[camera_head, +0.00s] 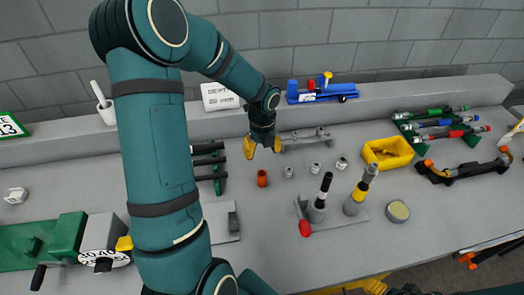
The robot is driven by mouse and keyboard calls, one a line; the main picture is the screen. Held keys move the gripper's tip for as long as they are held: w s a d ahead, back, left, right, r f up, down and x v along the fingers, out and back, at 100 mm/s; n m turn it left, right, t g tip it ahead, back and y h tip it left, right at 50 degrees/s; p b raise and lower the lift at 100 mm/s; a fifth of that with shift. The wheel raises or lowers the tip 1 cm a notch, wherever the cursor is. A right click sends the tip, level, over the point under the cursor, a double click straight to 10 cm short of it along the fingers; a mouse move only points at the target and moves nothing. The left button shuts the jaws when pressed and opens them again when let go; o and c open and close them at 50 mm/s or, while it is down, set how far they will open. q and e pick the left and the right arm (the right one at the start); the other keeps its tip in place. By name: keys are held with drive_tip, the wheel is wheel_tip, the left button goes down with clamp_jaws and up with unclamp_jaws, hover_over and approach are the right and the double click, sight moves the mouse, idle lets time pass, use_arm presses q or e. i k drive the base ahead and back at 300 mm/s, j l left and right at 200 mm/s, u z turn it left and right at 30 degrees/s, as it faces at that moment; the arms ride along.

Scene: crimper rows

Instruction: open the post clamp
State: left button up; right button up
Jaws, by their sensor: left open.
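My left gripper (263,147) hangs from the teal arm above the back part of the bench. Its two yellow fingertips are spread apart, with nothing seen between them. A grey base plate (345,220) with two upright posts stands to its lower right. A red knob (305,228) sits at the plate's front left. I cannot tell for sure which part is the post clamp, or whether it is open or shut.
A small orange-brown cylinder (262,178) and several small grey fittings (315,169) stand near the gripper. A yellow bin (388,153) is at right. A blue tool (322,92) lies on the back ledge. The bench's front middle (290,262) is clear.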

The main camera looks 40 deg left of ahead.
sight(306, 230)
drive_tip(key=k+l, duration=0.75)
drive_tip(key=l, duration=0.25)
